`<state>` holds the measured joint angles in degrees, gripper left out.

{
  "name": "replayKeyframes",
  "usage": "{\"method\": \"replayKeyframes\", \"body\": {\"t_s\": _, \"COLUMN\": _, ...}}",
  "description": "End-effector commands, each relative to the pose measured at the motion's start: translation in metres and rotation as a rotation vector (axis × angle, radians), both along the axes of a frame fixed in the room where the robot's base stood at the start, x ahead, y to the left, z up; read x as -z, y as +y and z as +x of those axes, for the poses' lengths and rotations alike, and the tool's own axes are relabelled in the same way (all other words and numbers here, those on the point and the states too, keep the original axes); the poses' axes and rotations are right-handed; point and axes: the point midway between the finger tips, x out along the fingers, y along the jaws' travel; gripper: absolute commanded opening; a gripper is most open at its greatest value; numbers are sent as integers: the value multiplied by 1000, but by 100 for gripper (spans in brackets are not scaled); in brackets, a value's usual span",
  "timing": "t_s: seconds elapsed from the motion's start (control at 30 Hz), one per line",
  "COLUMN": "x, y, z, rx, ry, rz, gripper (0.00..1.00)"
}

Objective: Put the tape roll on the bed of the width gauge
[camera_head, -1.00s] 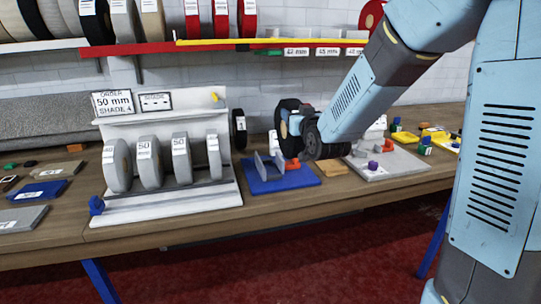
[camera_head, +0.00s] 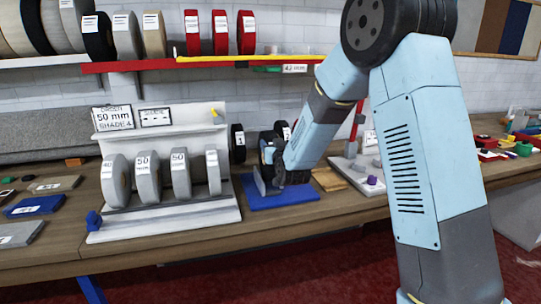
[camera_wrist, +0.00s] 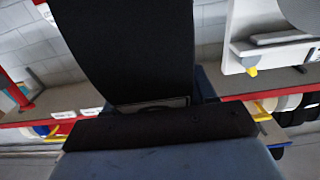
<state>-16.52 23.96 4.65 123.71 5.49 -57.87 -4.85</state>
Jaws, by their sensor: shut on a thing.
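A black tape roll with a white label (camera_head: 283,131) shows partly behind my gripper (camera_head: 275,155) in the head view. My gripper is shut on the roll. In the wrist view, the roll's dark face (camera_wrist: 130,45) rises large from the jaws (camera_wrist: 150,122). The width gauge has a blue base (camera_head: 292,197) and an upright grey plate (camera_head: 259,180); it stands on the bench right of the white rack. My gripper is low over the back of the gauge. My arm hides part of the roll and the gauge, so I cannot tell whether the roll touches the bed.
The white rack (camera_head: 170,218) holds several grey rolls, and another black roll (camera_head: 238,143) is at its right end. A tan board (camera_head: 328,179) and a grey plate with a purple piece (camera_head: 371,180) lie right of the gauge. Shelves with rolls hang above.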

Motion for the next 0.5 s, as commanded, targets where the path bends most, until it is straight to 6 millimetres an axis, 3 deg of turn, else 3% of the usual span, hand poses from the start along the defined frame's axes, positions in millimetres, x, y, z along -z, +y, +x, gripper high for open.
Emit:
{"method": "replayKeyframes", "body": {"t_s": 0.17, "x": 4, "y": 2, "z": 4, "rx": 0, "ry": -2, "rz": 1, "gripper": 0}}
{"method": "replayKeyframes", "body": {"t_s": 0.5, "x": 38, "y": 3, "z": 6, "rx": 1, "ry": -1, "rz": 0, "gripper": 0}}
